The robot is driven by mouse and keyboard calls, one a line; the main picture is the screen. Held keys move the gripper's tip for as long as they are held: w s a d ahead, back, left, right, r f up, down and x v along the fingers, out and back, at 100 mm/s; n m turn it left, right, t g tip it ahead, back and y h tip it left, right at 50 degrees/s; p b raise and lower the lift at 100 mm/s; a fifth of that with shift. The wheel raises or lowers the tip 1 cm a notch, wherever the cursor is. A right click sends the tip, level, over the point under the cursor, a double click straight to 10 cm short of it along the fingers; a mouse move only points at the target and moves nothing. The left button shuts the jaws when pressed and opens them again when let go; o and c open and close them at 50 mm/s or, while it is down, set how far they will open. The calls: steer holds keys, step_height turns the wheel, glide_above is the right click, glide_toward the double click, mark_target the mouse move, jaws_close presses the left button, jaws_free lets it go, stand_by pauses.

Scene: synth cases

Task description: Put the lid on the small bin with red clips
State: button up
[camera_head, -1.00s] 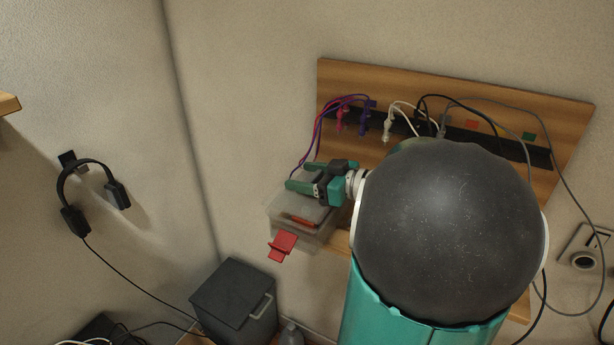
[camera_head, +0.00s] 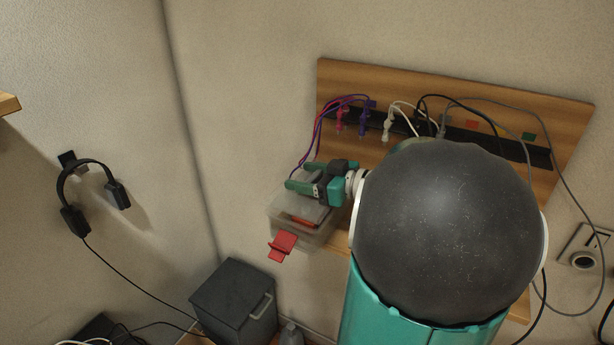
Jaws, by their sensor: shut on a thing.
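The small bin (camera_head: 312,236) is clear plastic and stands at the left end of the wooden shelf. A red clip (camera_head: 283,246) sticks out, flipped outward, at its front side. A translucent grey lid (camera_head: 287,205) shows at the bin's top, under my gripper; I cannot tell whether it is fully seated. A reddish-orange thing (camera_head: 303,221) shows near the lid's front edge. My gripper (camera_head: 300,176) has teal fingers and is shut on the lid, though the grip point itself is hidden. My own dark round arm joint hides the area to the right.
Pink, purple and white plugged cables (camera_head: 363,120) run along a black strip on the wooden board (camera_head: 345,75) behind. A dark lidded box (camera_head: 235,300) stands below left. Headphones (camera_head: 92,190) hang on the left wall. The wall space left of the bin is clear.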

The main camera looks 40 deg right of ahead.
steer(key=shift+f, duration=0.9)
steer(key=o, duration=1.1)
steer(key=v, duration=1.3)
steer(key=shift+s+d, duration=0.25)
steer(key=shift+s, duration=0.1)
